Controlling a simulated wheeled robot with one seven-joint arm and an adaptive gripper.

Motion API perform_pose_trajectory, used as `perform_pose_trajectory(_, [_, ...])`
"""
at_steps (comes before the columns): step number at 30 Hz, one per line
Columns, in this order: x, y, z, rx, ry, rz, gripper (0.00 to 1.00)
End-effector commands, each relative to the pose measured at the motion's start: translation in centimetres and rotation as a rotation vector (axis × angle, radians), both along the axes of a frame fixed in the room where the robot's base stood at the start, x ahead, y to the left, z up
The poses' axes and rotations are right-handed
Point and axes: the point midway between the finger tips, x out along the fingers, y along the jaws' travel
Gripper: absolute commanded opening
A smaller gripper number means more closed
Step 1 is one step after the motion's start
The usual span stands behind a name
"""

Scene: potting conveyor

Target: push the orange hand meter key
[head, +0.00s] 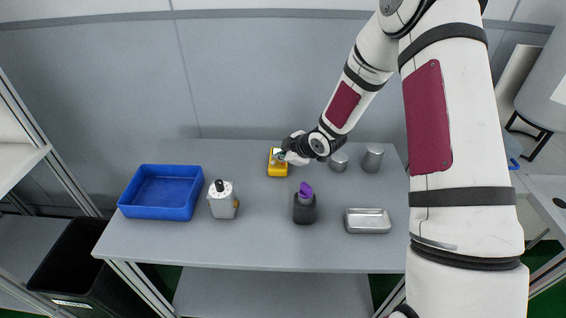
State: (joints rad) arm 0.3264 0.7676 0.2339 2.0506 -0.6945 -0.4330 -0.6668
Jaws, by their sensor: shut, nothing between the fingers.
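The hand meter (278,170) is a small yellow-orange device lying at the back middle of the grey table. My gripper (282,155) reaches in from the right and is shut, with its tip over the upper part of the meter. The gripper hides part of the meter's face, and the orange key cannot be made out. I cannot tell whether the fingertips touch the meter.
A blue tray (160,168) sits at the left of the table, with a white-grey container (222,205) beside it. A dark purple-topped bottle (304,212), a metal tray (367,230) and two grey cylinders (373,158) stand to the right. The front middle is clear.

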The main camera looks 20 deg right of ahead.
Motion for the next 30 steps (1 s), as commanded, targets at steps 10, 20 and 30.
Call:
perform_pose_trajectory(10, [0.0, 0.0, -0.2, 0.000, 0.000, 0.000, 0.00])
perform_pose_trajectory(20, [0.0, 0.0, 0.3, 0.000, 0.000, 0.000, 0.00])
perform_pose_trajectory(30, [0.0, 0.1, 0.9, 0.001, 0.000, 0.000, 0.00])
